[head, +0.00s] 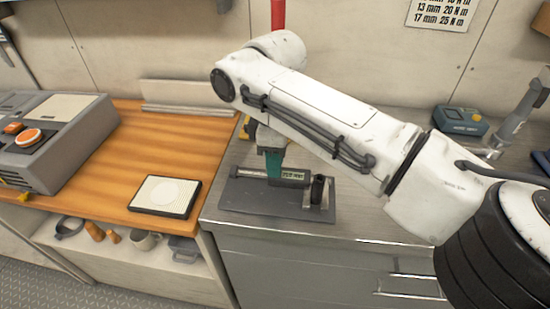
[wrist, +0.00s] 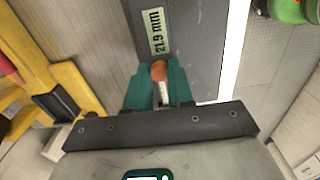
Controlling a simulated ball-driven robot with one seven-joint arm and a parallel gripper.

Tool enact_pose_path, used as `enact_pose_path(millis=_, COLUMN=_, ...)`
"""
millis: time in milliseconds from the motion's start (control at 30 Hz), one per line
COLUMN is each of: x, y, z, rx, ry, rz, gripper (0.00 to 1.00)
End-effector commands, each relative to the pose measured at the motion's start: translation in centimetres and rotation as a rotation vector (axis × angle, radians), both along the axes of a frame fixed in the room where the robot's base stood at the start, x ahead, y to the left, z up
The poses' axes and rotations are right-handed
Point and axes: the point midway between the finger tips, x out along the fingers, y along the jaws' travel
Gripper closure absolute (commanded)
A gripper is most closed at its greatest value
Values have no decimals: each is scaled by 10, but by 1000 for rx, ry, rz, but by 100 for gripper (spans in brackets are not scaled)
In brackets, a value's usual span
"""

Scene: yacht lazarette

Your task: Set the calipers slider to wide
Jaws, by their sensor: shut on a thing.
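The calipers (head: 296,176) are mounted flat on a dark base plate (head: 240,203) on the grey metal counter. Their display shows as a pale green strip, and in the wrist view the display (wrist: 156,30) reads 21.9 mm. My gripper (head: 273,164) reaches down to the calipers with its teal fingers at the left side of the display. In the wrist view my gripper (wrist: 159,82) is shut on the slider's round orange-brown knob (wrist: 159,70), just below the display. The fingers hide part of the slider and the beam.
A black post (head: 319,190) stands at the right end of the plate. Left is a wooden bench with a black-framed white pad (head: 165,196) and a grey machine (head: 60,140). A blue-grey device (head: 461,120) sits at the back right. My arm hides part of the counter.

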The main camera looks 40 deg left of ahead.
Motion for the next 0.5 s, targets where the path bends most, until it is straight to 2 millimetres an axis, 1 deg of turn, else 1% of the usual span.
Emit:
enact_pose_path(millis=233, x=-5, y=7, z=2, rx=1, ry=4, rz=0, gripper=100)
enact_pose_path(millis=500, x=-5, y=7, z=0, rx=-1, ry=1, rz=-2, gripper=100)
